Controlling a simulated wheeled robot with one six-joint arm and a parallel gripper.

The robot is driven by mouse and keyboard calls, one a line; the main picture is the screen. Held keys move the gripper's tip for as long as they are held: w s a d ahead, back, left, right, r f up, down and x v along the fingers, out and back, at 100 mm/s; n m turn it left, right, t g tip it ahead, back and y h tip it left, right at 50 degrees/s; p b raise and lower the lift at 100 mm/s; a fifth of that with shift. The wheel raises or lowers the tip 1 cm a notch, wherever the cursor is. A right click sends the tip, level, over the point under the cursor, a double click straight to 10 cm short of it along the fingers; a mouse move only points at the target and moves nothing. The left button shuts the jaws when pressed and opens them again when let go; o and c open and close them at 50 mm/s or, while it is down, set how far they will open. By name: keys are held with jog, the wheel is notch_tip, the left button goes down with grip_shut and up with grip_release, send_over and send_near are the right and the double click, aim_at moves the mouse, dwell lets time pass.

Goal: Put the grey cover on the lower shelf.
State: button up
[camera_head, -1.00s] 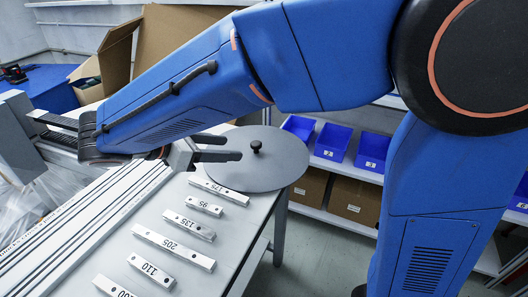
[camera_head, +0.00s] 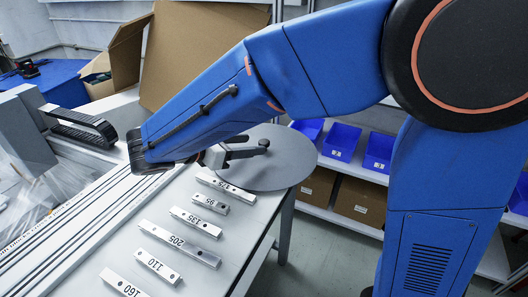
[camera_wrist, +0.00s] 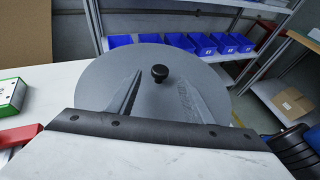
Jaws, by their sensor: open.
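The grey cover (camera_head: 278,170) is a flat round disc with a black knob (camera_head: 264,143) in its middle. It lies at the far end of the white table (camera_head: 235,215), partly past its edge. In the wrist view the cover (camera_wrist: 115,75) fills the middle, with its knob (camera_wrist: 160,74) just ahead between my fingertips. My gripper (camera_head: 256,149) is open beside the knob, low over the disc; the wrist view shows both fingers (camera_wrist: 160,88) apart and empty. I cannot tell whether they touch the cover. The lower shelf (camera_head: 308,212) stands beyond the table and carries cardboard boxes.
Blue bins (camera_head: 341,141) stand on the upper shelf above the boxes (camera_head: 360,201). Several numbered metal bars (camera_head: 180,245) lie on the table beside the rails. An open cardboard box (camera_head: 118,60) stands at the back left. The floor (camera_head: 325,260) between table and shelves is clear.

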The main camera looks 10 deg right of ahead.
aim_at(260, 143)
jog(key=shift+x, duration=3.3)
grip_shut()
